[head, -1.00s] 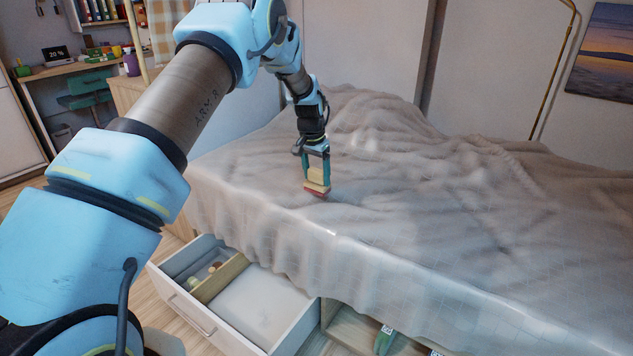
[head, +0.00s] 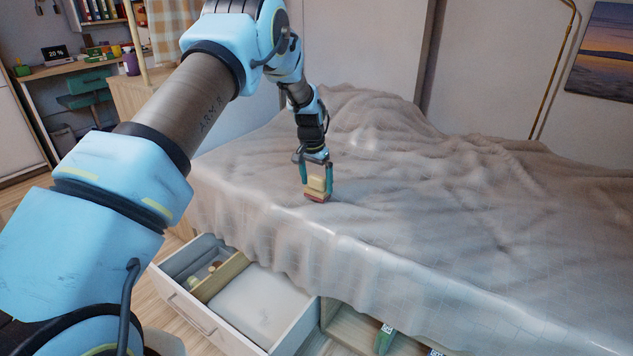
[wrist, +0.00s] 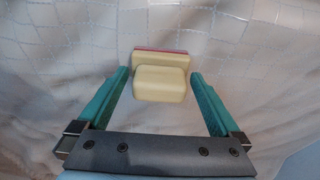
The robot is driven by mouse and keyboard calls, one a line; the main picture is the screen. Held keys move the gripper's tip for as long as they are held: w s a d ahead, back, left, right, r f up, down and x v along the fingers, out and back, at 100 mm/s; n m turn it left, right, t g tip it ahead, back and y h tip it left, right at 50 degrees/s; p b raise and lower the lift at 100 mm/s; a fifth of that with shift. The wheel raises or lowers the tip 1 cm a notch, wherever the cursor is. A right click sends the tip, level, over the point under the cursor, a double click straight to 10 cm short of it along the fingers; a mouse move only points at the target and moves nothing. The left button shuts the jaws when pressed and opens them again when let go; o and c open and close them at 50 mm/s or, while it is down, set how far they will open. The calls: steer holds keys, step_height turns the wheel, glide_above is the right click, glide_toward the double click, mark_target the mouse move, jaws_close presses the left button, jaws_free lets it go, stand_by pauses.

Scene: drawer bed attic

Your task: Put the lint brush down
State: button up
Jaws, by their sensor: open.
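The lint brush (head: 317,187) has a cream-coloured body with a red underside. It rests on the grey blanket of the bed (head: 400,220), close to the front edge. My gripper (head: 317,180) is above it with its teal fingers on either side of the brush. In the wrist view the lint brush (wrist: 160,82) lies between and a little beyond the fingertips of my open gripper (wrist: 159,75). Gaps show between the brush and both fingers there.
An open drawer (head: 255,305) under the bed has a divider and small items in its left compartment. A second open compartment (head: 360,330) holds a green object (head: 384,338). The blanket is rumpled towards the back, flatter near the front edge.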

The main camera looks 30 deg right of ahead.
mark_target(313, 192)
step_height(313, 192, up, 12)
steer(key=a, duration=0.2)
steer(key=a+r+n, duration=0.3)
steer(key=a, duration=1.1)
steer(key=s+a+r+n, duration=0.2)
steer(key=s+a+n, duration=0.15)
steer(key=a, duration=0.95)
steer(key=s+a+n+y, duration=0.1)
steer(key=s+a+n, duration=0.3)
steer(key=s+a, duration=1.1)
steer(key=shift+s+a+f+t, duration=0.25)
steer(key=shift+s+f+t, duration=0.15)
steer(key=shift+s+f, duration=0.1)
steer(key=shift+r+n, duration=0.15)
steer(key=shift+n, duration=0.1)
step_height(313, 192, up, 14)
steer(key=p, duration=1.4)
steer(key=shift+r, duration=0.15)
